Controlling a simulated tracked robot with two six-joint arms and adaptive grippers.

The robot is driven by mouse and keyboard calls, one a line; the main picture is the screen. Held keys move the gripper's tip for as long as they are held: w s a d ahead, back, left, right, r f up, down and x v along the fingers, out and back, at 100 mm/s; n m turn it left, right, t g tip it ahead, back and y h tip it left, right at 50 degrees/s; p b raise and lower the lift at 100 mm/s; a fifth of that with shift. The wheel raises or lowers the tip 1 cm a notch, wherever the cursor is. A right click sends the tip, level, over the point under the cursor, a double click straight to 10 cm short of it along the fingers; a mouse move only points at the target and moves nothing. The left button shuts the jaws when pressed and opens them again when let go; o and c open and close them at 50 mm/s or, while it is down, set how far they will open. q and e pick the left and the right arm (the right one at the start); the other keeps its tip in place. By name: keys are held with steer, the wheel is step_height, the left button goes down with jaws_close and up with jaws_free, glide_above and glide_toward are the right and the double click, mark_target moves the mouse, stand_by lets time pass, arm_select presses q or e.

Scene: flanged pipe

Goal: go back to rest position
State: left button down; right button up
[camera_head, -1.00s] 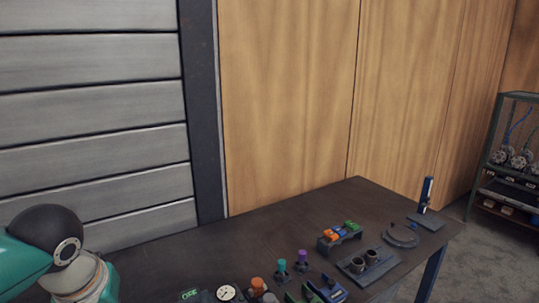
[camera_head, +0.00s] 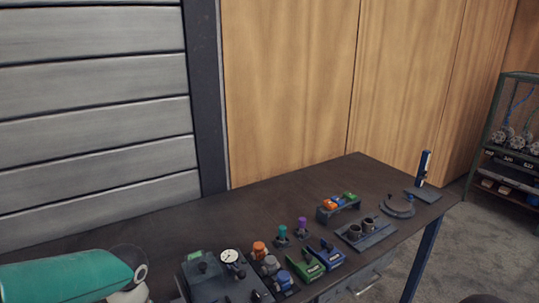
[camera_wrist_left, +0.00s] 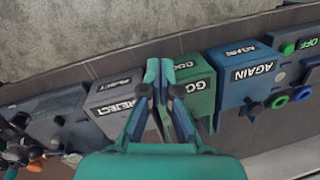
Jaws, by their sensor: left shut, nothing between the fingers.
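My left gripper (camera_wrist_left: 159,72) shows in the left wrist view with its fingers closed together and nothing between them. It appears in front of the labelled bins: a grey REJECT bin (camera_wrist_left: 113,97), a green GOOD bin (camera_wrist_left: 192,84) and a blue AGAIN bin (camera_wrist_left: 245,77). I cannot tell how far the fingertips are from them. In the head view only part of my teal left arm shows at the lower left; its gripper is out of that view. My right gripper is in neither view.
The dark workbench (camera_head: 290,195) holds a dial gauge (camera_head: 230,256), small green (camera_head: 305,268) and blue (camera_head: 327,257) units, a rack of coloured pieces (camera_head: 340,207) and a twin-cup block (camera_head: 366,234). Its back left is bare. A shelf (camera_head: 515,140) stands at the right.

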arm_select(q)
steer(key=s+d+f+h+b, duration=0.15)
steer(key=s+d+f, duration=0.35)
steer(key=f, duration=0.5)
steer(key=s+d+f+g+h, duration=0.15)
steer(key=s+d+f, duration=0.35)
steer(key=f, duration=0.5)
steer(key=s+d+f+h+b, duration=0.1)
steer(key=s+d+f+h, duration=0.4)
steer(key=f, duration=0.6)
steer(key=w+t+y, duration=0.1)
steer(key=w+a+t+y, duration=0.1)
steer(key=w+a+m+t, duration=0.1)
steer(key=w, duration=0.1)
steer(key=shift+f+t+y, duration=0.15)
steer(key=shift+t+y, duration=0.1)
steer(key=shift+y, duration=0.15)
